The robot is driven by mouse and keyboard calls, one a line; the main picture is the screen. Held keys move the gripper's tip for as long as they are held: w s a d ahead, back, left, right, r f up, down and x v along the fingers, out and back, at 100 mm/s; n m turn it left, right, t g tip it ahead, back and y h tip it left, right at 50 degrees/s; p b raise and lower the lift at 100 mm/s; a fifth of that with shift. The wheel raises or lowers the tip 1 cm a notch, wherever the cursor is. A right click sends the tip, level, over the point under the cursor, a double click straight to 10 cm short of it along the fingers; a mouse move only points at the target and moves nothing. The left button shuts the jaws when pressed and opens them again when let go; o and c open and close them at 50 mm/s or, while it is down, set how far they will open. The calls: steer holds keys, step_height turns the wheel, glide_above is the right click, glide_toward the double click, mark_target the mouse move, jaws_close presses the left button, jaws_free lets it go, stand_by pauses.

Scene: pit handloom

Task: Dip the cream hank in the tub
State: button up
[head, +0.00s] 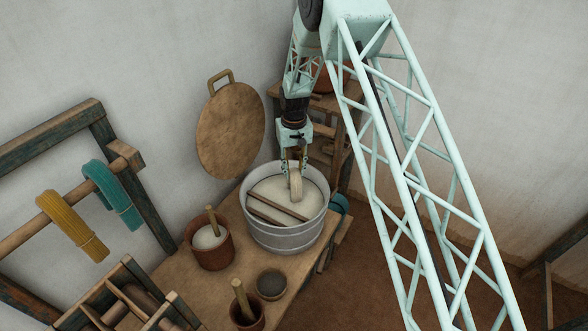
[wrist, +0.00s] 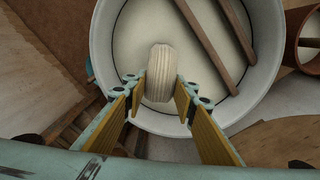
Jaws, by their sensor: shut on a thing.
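The cream hank (head: 295,186) hangs from my gripper (head: 294,168) over the tub, near its back right part. In the wrist view the hank (wrist: 160,73) shows between the two fingers of my gripper (wrist: 159,90), which is shut on it. The round grey tub (head: 285,238) stands on the wooden bench and holds a pale cream liquid (wrist: 140,30). Two brown wooden sticks (head: 276,207) lie across the tub beside the hank. I cannot tell whether the hank's lower end touches the liquid.
A round wooden lid (head: 231,131) leans on the wall behind the tub. A brown pot (head: 212,252) with a stick, a small bowl (head: 271,284) and another pot (head: 248,316) stand nearby. A yellow hank (head: 71,224) and a teal hank (head: 112,196) hang on a rail at left.

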mark_target(294, 190)
steer(key=shift+f+b, duration=0.9)
steer(key=shift+f, duration=1.1)
